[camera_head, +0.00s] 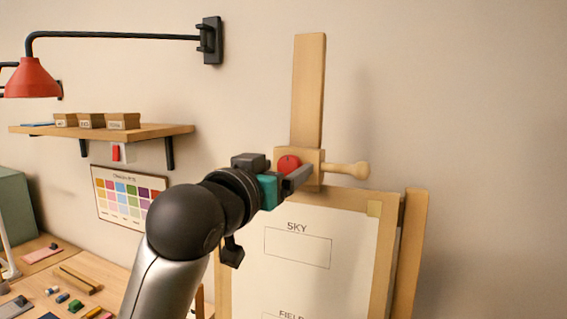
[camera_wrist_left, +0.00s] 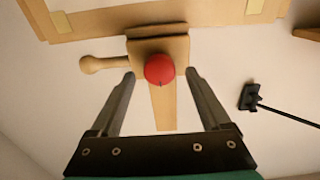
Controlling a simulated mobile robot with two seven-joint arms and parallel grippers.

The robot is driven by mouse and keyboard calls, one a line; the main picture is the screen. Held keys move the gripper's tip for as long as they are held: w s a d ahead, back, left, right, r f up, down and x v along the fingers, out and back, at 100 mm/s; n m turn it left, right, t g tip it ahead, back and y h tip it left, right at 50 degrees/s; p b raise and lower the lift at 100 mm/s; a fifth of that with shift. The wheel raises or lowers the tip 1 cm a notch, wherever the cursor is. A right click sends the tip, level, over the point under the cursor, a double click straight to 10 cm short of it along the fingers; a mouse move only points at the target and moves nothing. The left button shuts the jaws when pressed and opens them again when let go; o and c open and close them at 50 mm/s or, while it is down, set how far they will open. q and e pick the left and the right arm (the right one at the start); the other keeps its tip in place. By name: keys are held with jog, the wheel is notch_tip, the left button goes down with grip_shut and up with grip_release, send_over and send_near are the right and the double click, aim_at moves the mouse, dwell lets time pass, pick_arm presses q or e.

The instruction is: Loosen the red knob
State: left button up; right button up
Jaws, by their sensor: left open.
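The red knob (camera_head: 289,164) is round and sits on the wooden clamp block (camera_head: 315,168) at the top of the easel, below the upright wooden mast (camera_head: 308,90). My left gripper (camera_head: 300,177) reaches it from the left and covers part of it in the head view. In the left wrist view the red knob (camera_wrist_left: 159,69) shows between the tips of my left gripper (camera_wrist_left: 160,74), with a gap on both sides. The fingers are open and empty. A wooden handle (camera_head: 347,170) sticks out of the block to the right. My right gripper is not in view.
The easel holds a white board (camera_head: 330,225) marked SKY, just below the gripper. A wall shelf (camera_head: 100,130) with wooden boxes, a red lamp (camera_head: 32,80) and a colour chart (camera_head: 125,198) are at the left. The wall right of the easel is bare.

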pick_arm(q)
jog(key=shift+w+d, duration=0.15)
jog(key=shift+w, duration=0.2)
grip_shut()
dwell(0.6)
